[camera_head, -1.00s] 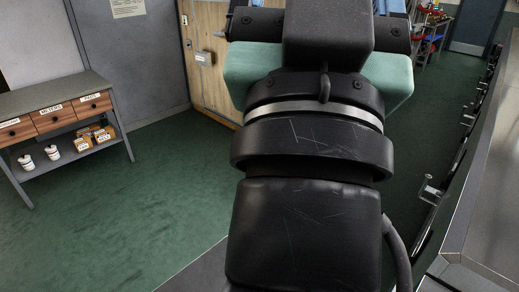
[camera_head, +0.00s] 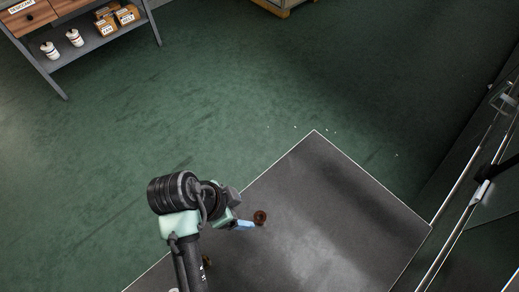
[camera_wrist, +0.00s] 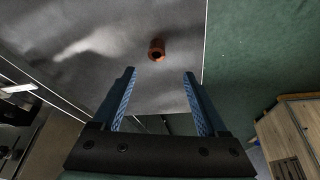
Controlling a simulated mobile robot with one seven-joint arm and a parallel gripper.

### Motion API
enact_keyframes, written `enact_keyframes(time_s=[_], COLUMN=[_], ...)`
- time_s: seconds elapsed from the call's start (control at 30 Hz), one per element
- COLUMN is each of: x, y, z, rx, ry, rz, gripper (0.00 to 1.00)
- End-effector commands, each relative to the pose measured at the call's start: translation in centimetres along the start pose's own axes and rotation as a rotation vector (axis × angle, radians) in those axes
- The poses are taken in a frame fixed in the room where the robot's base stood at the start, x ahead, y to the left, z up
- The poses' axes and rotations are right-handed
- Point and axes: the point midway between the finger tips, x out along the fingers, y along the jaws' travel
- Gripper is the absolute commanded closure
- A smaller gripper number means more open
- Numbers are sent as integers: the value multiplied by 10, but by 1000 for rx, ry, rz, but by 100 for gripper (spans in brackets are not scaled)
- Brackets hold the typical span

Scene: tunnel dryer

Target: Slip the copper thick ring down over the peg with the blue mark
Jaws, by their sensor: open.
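No peg with a blue mark can be made out in either view.
A small brownish object (camera_head: 207,262) is partly hidden by my arm on the mat. A shelf bench (camera_head: 100,40) with boxes stands upper left. A metal machine side (camera_head: 490,180) runs along the right. Green floor (camera_head: 250,90) beyond the mat is mostly clear.

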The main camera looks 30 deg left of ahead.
Motion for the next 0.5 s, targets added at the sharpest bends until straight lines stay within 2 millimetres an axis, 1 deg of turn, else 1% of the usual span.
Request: enact_keyframes(time_s=[0.03, 0.2, 0.4, 0.5], x=[12, 38, 51, 63], y=[1, 0, 1, 4], z=[0, 0, 0, 0], rx=[0, 0, 0, -1], ry=[-1, -1, -1, -1], rz=[4, 0, -2, 0], gripper=[24, 24, 24, 24])
